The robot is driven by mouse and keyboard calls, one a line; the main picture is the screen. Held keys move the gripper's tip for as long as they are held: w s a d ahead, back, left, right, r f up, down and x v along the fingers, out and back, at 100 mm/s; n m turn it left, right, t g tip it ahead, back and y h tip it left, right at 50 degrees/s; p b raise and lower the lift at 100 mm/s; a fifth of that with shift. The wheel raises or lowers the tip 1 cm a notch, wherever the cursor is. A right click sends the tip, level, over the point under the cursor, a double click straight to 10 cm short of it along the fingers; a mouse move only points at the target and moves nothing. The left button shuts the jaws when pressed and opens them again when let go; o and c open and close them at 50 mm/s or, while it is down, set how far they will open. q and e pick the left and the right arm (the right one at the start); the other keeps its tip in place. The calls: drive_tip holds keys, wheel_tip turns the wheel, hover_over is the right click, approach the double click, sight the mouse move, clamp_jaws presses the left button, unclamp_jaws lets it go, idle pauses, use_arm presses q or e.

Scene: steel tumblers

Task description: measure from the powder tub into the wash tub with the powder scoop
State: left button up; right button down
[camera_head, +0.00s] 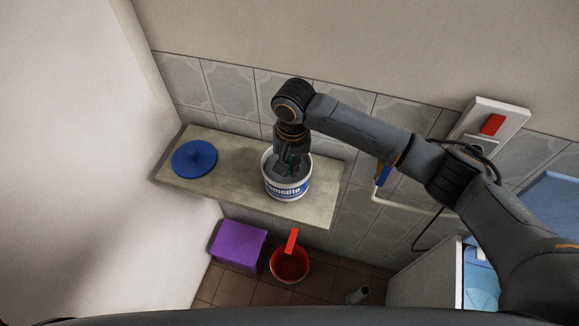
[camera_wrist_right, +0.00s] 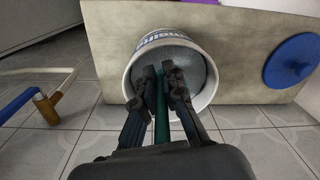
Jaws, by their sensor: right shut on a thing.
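The powder tub (camera_head: 287,190) is a white bucket with blue lettering on a shelf, holding grey powder; it also shows in the right wrist view (camera_wrist_right: 203,102). My right gripper (camera_head: 292,165) points down into the tub's mouth. In the right wrist view its fingers (camera_wrist_right: 164,72) are shut on a green handle, which I take to be the powder scoop (camera_wrist_right: 161,118). The scoop's bowl is hidden. A white cabinet with a light blue inside (camera_head: 480,285), perhaps the wash tub, stands at lower right, partly behind my arm. My left gripper is out of view.
A blue round lid (camera_head: 194,158) lies on the shelf (camera_head: 235,185) left of the tub. Below are a purple box (camera_head: 238,244) and a red bucket (camera_head: 289,266). A pipe (camera_head: 410,204) runs along the tiled wall right of the shelf.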

sight(289, 170)
drive_tip(key=shift+r, duration=2.1)
drive_tip(key=shift+r, duration=2.5)
